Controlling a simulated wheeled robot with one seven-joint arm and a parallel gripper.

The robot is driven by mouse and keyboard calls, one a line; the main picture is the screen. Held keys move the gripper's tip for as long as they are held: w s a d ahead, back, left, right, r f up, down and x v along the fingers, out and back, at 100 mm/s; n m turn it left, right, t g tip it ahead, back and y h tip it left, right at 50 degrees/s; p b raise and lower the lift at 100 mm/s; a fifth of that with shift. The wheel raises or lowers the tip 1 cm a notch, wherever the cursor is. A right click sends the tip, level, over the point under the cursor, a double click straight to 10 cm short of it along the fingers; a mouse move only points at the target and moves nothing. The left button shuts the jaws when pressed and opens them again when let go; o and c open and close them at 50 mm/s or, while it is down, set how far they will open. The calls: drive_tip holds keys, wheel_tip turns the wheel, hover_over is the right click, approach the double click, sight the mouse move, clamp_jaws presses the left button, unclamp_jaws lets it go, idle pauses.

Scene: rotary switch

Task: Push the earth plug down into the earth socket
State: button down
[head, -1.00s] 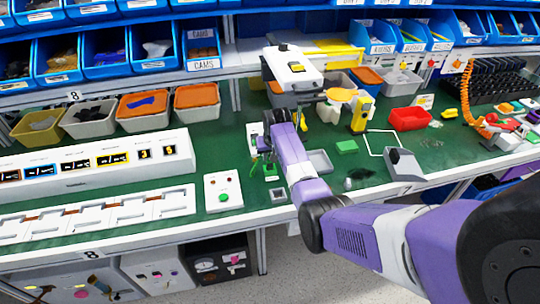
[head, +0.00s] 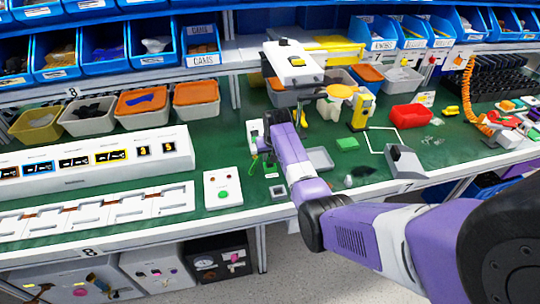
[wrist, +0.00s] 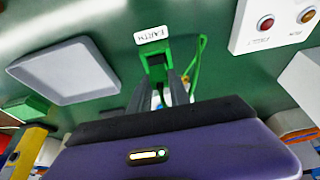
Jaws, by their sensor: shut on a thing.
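The EARTH label (wrist: 152,35) lies on the green bench top in the wrist view. Just below it in the picture is a green block with a dark centre (wrist: 157,60), at the fingertips. I take it as the earth plug and socket area; the fingers hide where one ends and the other begins. A green cable (wrist: 199,62) curves up beside it on the right. My gripper (wrist: 160,82) is shut on the earth plug, whose body is mostly hidden between the fingers. How deep the plug sits cannot be told. In the head view the cable (head: 252,161) shows beside my forearm.
A grey tray (wrist: 65,72) and a green block (wrist: 28,108) lie to the left in the wrist view. A white panel with red and orange buttons (wrist: 275,24) is at upper right. In the head view, a white box with a green button (head: 223,190) stands left of my arm.

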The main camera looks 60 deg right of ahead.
drive_tip(key=shift+f+b, duration=0.55)
drive_tip(key=shift+f, duration=0.25)
drive_tip(key=c, duration=1.1)
unclamp_jaws()
drive_tip(key=shift+c, duration=0.2)
drive_tip(key=v, duration=0.7)
drive_tip(key=shift+r, duration=0.35)
drive_tip(key=shift+s+a, duration=0.1)
drive_tip(key=shift+a, duration=0.05)
